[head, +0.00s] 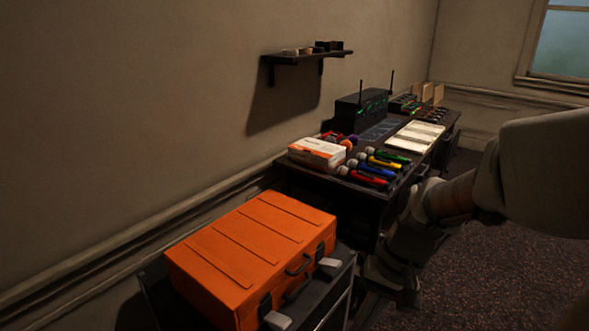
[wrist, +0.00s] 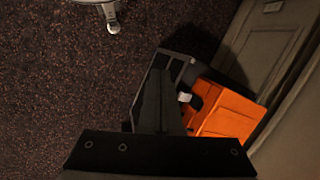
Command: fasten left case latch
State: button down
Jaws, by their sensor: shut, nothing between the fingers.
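The orange case (head: 250,245) sits on a dark stand at the lower left of the head view, its lid down. Two light grey latch tabs stick out from its front, a nearer one (head: 277,320) at the bottom edge and a farther one (head: 329,266). A dark handle (head: 299,287) lies between them. In the wrist view the case (wrist: 228,112) is right of my gripper (wrist: 161,72), and one pale tab (wrist: 184,97) shows beside the fingers. My gripper is shut and empty, apart from the case. Its fingertips are hard to make out in the head view.
A dark desk (head: 300,184) behind the case holds a white-and-orange box (head: 317,152), several coloured microphones (head: 372,170), papers (head: 415,137) and a black device with antennas (head: 361,108). A shelf (head: 308,57) is on the wall. Open carpet (head: 490,270) lies to the right.

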jog(key=w+a+f+m+t+y+b, duration=0.1)
jog(key=w+f+m+t+y+b, duration=0.3)
jog(key=f, duration=0.9)
jog(key=w+f+m+t+y+b, duration=0.4)
jog(key=f+m, duration=0.7)
jog(key=f, duration=0.3)
jog(key=w+a+f+m+t+y+b, duration=0.1)
jog(key=w+f+m+t+y+b, duration=0.2)
jog(key=f, duration=1)
jog(key=shift+w+a+f+m+t+y+b, duration=0.15)
jog(key=shift+w+a+m+t+y+b, duration=0.25)
jog(key=shift+m+t+y+b, duration=1.55)
jog(key=shift+m+t+p, duration=0.25)
jog(key=shift+p, duration=0.15)
jog(key=b, duration=0.2)
send_near(282, 322)
notch_tip(282, 322, down, 3)
jog(key=w+a, duration=0.2)
jog(key=r, duration=0.1)
jog(key=a+r, duration=0.1)
jog(key=w+r, duration=0.1)
jog(key=r, duration=0.1)
jog(key=shift+a, duration=0.3)
jog(key=shift+d+r+h, duration=0.1)
jog(key=shift+r+h, duration=0.15)
